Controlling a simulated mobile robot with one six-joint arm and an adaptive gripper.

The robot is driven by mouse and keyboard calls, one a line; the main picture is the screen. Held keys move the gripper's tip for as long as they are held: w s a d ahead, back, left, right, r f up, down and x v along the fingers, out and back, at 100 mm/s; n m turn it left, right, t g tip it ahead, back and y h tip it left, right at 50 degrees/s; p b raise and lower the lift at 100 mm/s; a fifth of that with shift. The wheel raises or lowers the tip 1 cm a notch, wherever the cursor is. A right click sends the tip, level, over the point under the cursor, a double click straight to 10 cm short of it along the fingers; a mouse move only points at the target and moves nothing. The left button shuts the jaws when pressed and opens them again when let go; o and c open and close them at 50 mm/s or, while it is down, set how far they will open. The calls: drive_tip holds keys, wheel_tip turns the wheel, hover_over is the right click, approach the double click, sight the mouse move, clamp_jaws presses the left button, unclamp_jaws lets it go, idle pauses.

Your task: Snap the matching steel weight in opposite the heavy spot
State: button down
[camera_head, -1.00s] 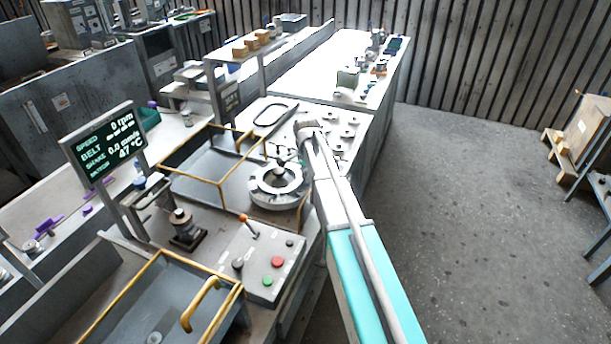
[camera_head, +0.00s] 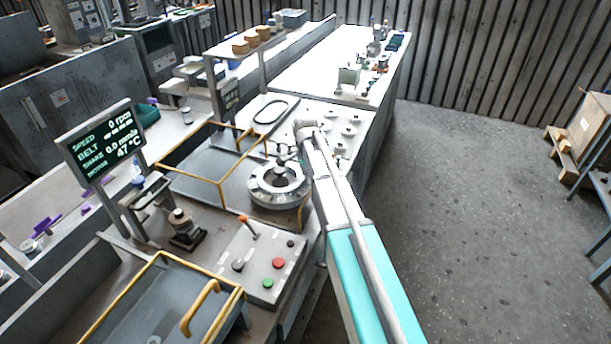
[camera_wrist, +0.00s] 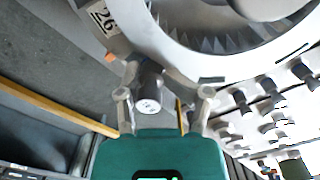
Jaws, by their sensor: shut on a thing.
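The round grey blower wheel (camera_head: 262,195) lies on the bench, with dark vanes inside its ring. In the wrist view the ring (camera_wrist: 185,62) fills the top, and a plate on its rim reads 26. My gripper (camera_wrist: 165,95) is shut on a small dark grey steel weight (camera_wrist: 149,82) with a white printed end face. The weight is at the ring's near rim; I cannot tell whether it touches. In the head view my gripper (camera_head: 286,157) is small, over the wheel's far side, and the weight cannot be made out. No heavy-spot mark is readable.
Several other weights (camera_wrist: 241,100) stand on the pale board (camera_head: 318,112) behind the wheel. A yellow-edged guard frame (camera_head: 222,184) is left of the wheel. The control box (camera_head: 262,262) with lever and buttons is in front. The screen (camera_head: 102,143) reads 0 rpm, 0.0 mm/s, 47 °C.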

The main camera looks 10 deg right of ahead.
drive_tip(key=c, duration=1.4)
unclamp_jaws()
drive_tip(key=shift+s+d+f+b, duration=0.15)
drive_tip(key=shift+f+b, duration=0.65)
drive_tip(key=shift+b, duration=0.15)
drive_tip(key=c, duration=1.3)
unclamp_jaws()
drive_tip(key=shift+f+b, duration=0.5)
drive_tip(key=shift+f, duration=0.05)
drive_tip(key=shift+c, duration=0.2)
drive_tip(key=o, duration=1.3)
drive_tip(key=shift+w+f, duration=0.1)
drive_tip(key=shift+w, duration=0.1)
drive_tip(key=shift+o, duration=0.2)
drive_tip(key=shift+s+r, duration=0.1)
drive_tip(key=shift+r, duration=0.15)
drive_tip(key=shift+r+p, duration=0.45)
drive_tip(key=shift+p, duration=0.25)
drive_tip(key=shift+r+p, duration=0.6)
